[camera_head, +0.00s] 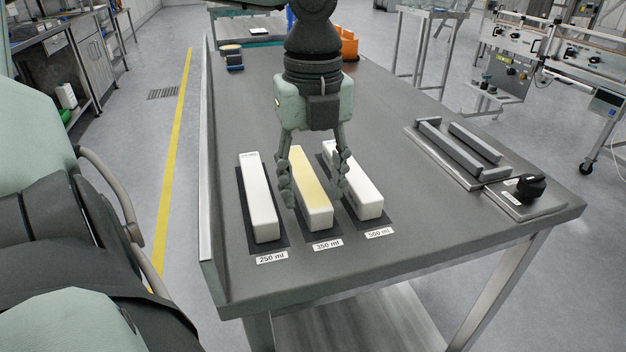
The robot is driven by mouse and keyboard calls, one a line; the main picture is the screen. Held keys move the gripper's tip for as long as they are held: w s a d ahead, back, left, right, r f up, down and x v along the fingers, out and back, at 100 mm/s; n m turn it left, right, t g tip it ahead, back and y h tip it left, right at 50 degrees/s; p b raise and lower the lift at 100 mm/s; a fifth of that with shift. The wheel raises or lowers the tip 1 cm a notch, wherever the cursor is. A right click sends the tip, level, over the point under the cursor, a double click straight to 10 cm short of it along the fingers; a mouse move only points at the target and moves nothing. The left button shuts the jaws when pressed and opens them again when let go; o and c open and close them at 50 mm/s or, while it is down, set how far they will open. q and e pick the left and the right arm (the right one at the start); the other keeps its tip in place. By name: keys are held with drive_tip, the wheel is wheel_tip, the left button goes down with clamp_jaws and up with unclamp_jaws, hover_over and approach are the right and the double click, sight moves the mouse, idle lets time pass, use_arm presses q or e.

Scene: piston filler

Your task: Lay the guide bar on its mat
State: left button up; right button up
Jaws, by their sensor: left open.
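Three long block-like bars lie side by side on dark mats near the table's front. The left bar (259,200) is white and lies on the mat labelled 250 ml (281,240). The middle bar (316,217) has a yellowish top and lies on the mat labelled 350 ml (334,233). The right bar (369,203) is white and lies on the mat labelled 500 ml (384,216). My left gripper (313,194) points down with its fingers spread to either side of the middle bar. It is open; I cannot tell whether a finger touches the bar. My right gripper is not seen.
A fixture with two grey rails (460,149) and a black knob (530,187) sits at the table's right. The grey tabletop (420,245) is clear in front of the fixture.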

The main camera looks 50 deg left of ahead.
use_arm(q)
wheel_tip(320, 180, up, 12)
drive_tip(key=shift+r, duration=0.15)
drive_tip(key=shift+s, duration=0.1)
idle(0.7)
